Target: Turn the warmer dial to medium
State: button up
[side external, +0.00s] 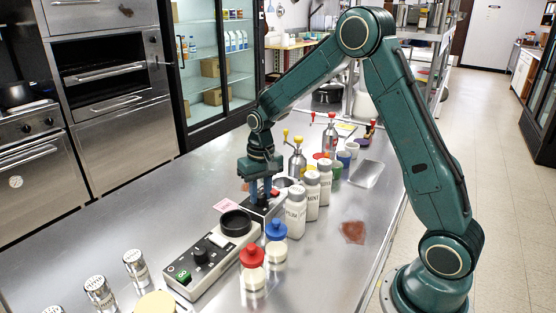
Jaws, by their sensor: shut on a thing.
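My gripper (261,200) points down with its bluish fingers at a dark-topped unit (256,213) in the middle of the steel counter. It is shut on a small knob on that unit, which looks like the warmer dial. The fingers hide most of this knob, so its setting cannot be read. A red part (275,192) shows just right of the fingers. Nearer the camera stands a light-coloured unit (219,242) with a round black top (236,221), a black dial (201,256) and a lit green switch (183,276). My gripper is apart from that dial.
White labelled bottles (296,211) stand close to the right of my gripper. A red-capped jar (252,268) and a blue-capped jar (276,243) stand beside the nearer unit. Metal shakers (135,267) stand at the front left. The counter's left side (150,205) is clear.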

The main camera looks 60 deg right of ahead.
aim_at(263, 195)
jog(key=m, duration=0.4)
jog(key=shift+m, duration=2)
jog(key=o, duration=1)
jog(key=shift+r, duration=0.1)
notch_tip(263, 195, up, 14)
jog(key=shift+s, duration=0.3)
